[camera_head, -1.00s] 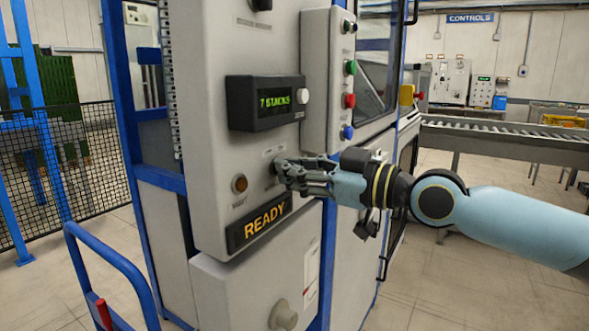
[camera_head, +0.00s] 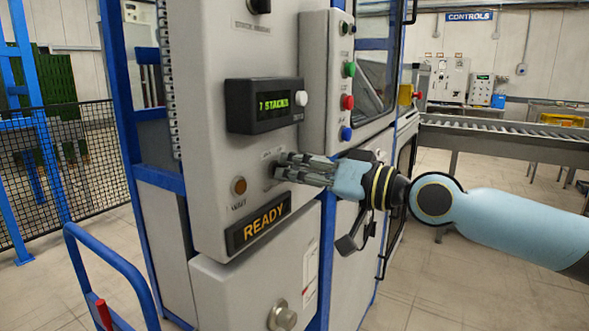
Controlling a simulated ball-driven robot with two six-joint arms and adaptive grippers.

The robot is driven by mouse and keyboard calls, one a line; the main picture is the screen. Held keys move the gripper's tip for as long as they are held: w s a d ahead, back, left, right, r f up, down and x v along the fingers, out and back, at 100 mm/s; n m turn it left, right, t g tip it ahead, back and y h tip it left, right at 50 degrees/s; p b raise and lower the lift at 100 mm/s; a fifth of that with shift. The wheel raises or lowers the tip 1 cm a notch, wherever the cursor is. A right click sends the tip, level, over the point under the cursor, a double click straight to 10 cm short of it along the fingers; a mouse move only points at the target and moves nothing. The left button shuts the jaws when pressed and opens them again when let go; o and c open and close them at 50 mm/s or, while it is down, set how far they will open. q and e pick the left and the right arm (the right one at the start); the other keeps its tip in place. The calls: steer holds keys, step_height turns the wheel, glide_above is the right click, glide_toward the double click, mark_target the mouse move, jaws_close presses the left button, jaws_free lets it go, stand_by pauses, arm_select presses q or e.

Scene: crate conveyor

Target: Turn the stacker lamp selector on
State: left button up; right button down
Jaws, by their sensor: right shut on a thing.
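The stacker panel (camera_head: 208,140) is a grey upright face in the middle left of the head view. My right gripper (camera_head: 280,172) reaches in from the right and is shut on a small selector, between the counter display and the READY sign. The fingers hide the selector, so which way it points cannot be seen. An amber lamp (camera_head: 239,186) sits just left of my fingertips and looks dim. My left gripper is not in view.
Above are a counter display (camera_head: 265,104) reading "7 STACKS" and a black knob (camera_head: 260,6). A button box (camera_head: 327,80) with green, red and blue buttons stands close above my right wrist. Below are a lit READY sign (camera_head: 258,222) and a round knob (camera_head: 282,316). A blue cart handle (camera_head: 112,262) is at lower left.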

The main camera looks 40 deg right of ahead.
steer(key=shift+m, duration=0.6)
steer(key=shift+f, duration=0.1)
steer(key=c, duration=1.4)
jaws_free()
